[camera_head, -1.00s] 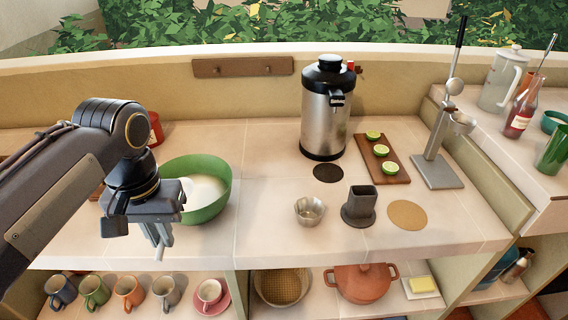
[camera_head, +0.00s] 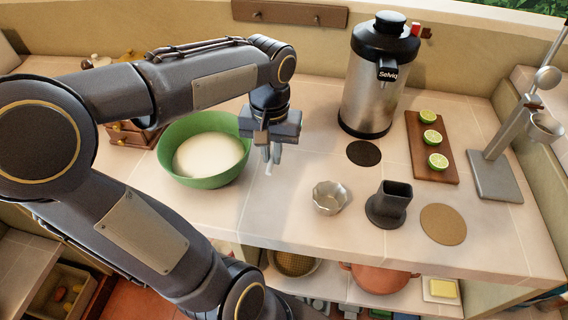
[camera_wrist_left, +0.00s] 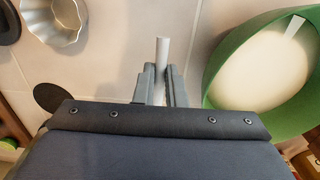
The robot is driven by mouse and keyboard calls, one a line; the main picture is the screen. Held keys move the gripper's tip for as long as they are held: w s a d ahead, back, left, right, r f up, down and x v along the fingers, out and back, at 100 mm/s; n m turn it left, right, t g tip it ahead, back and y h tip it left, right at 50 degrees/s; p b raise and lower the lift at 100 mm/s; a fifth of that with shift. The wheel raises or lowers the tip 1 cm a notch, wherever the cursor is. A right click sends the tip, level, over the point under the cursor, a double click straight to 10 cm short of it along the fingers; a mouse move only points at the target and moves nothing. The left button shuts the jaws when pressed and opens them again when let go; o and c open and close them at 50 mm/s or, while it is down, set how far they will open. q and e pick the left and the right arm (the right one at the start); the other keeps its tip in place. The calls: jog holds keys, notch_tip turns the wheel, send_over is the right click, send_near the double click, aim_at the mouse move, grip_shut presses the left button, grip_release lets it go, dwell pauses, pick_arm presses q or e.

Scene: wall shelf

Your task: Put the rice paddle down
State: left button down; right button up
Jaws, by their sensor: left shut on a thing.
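My left gripper (camera_head: 273,152) is over the counter just right of the green bowl (camera_head: 174,178), with its fingers pointing down. It is shut on a slim white piece, which I take to be the rice paddle (camera_head: 268,169). Only a short pale end shows below the fingers. In the left wrist view the paddle (camera_wrist_left: 162,52) sticks out between the fingertips of the left gripper (camera_wrist_left: 157,80), beside the bowl (camera_wrist_left: 222,72). I cannot tell whether it touches the counter. The bowl holds something white. My right gripper is not in view.
A small metal cup (camera_head: 329,197) and a dark grey holder (camera_head: 388,205) stand right of the gripper. Behind are a steel urn (camera_head: 372,95), a black disc (camera_head: 364,153) and a board with limes (camera_head: 432,166). Bare counter (camera_head: 262,213) lies in front of the gripper.

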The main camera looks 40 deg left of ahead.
aim_at(283, 176)
pick_arm(q)
jog(key=w+f, duration=0.2)
jog(key=f, duration=0.1)
jog(key=shift+w+d+f, duration=0.25)
jog(key=shift+w+d, duration=0.05)
jog(key=shift+d, duration=0.1)
jog(key=shift+f, duration=1.5)
jog(key=shift+f+b, duration=0.1)
jog(key=shift+b, duration=0.25)
jog(key=c, duration=1.5)
grip_release()
